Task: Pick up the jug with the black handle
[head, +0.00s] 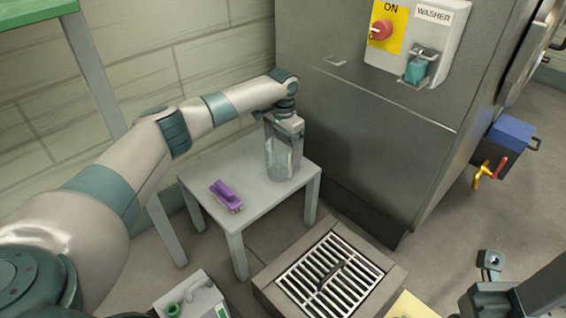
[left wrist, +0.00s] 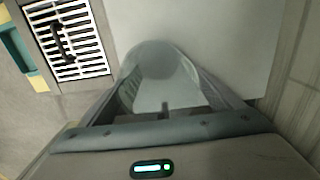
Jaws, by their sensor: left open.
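A clear, greyish jug (head: 282,160) stands upright on the small grey table (head: 247,206), near its back right corner. My left gripper (head: 284,130) is right over the jug, pointing down, and covers its top. In the left wrist view the jug (left wrist: 160,62) shows between the two spread fingers of the left gripper (left wrist: 165,95). The fingers are open around it; I cannot tell if they touch it. A small dark piece shows at the jug's near side there, perhaps its handle. My right gripper (head: 488,298) is partly in view at the bottom right, its jaws unclear.
A purple tool (head: 226,195) lies on the table to the left. A metal washer cabinet (head: 365,130) stands close behind and right of the table. A floor grate (head: 330,272) is in front. A blue box with a yellow tap (head: 508,140) is at right.

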